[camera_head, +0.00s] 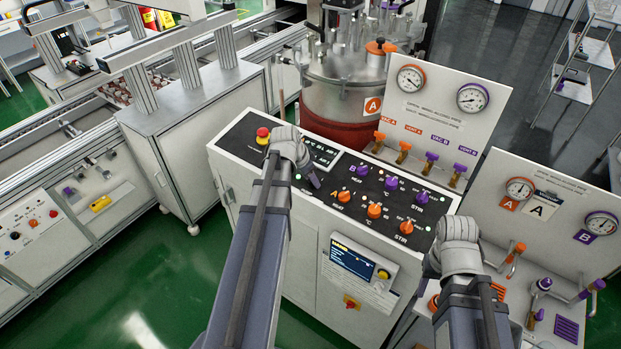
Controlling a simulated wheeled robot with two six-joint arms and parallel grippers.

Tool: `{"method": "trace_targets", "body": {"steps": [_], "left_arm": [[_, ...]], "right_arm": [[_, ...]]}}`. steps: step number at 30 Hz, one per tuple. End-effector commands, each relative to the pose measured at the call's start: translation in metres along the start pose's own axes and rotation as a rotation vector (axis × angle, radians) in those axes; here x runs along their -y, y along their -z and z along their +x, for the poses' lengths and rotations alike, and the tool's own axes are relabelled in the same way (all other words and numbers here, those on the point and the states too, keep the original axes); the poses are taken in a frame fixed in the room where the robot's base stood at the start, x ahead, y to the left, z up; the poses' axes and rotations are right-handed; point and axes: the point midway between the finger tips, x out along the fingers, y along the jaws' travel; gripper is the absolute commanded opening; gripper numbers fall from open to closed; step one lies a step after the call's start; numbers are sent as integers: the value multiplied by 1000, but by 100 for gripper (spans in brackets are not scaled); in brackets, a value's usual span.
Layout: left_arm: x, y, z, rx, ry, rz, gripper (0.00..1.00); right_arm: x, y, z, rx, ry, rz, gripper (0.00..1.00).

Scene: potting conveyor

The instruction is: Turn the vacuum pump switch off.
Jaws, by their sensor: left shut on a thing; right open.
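The white control cabinet (226,170) has a black sloping panel on top with rotary knobs. My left gripper (312,182) is down at the left part of this panel. It is shut on a small dark switch there, mostly hidden by the gripper, so its label and position cannot be read. A green light (298,177) glows right beside it. My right gripper (434,266) is open, off the panel's right end and in front of the valve station.
Orange knobs (374,211) and purple knobs (391,184) stand to the right on the panel. A red emergency stop (263,132) is at its left. A display box (352,258) hangs on the front.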

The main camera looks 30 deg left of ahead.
Motion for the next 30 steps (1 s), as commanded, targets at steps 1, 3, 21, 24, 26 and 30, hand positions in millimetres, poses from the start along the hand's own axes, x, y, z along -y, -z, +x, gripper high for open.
{"method": "trace_targets", "body": {"steps": [1, 3, 21, 24, 26, 30], "left_arm": [[-1, -1, 0, 1, 12, -42, 0], [-2, 0, 0, 1, 28, -107, 0], [-3, 1, 0, 1, 152, -592, 0], [-3, 1, 0, 1, 165, -644, 0], [-4, 1, 0, 1, 171, -670, 0], [-3, 1, 0, 1, 183, -716, 0]], "right_arm": [[0, 0, 0, 0, 0, 0, 50], [0, 0, 0, 0, 0, 0, 50], [0, 0, 0, 0, 0, 0, 50], [0, 0, -1, 0, 0, 0, 50], [0, 0, -1, 0, 0, 0, 50], [0, 0, -1, 0, 0, 0, 50]]}}
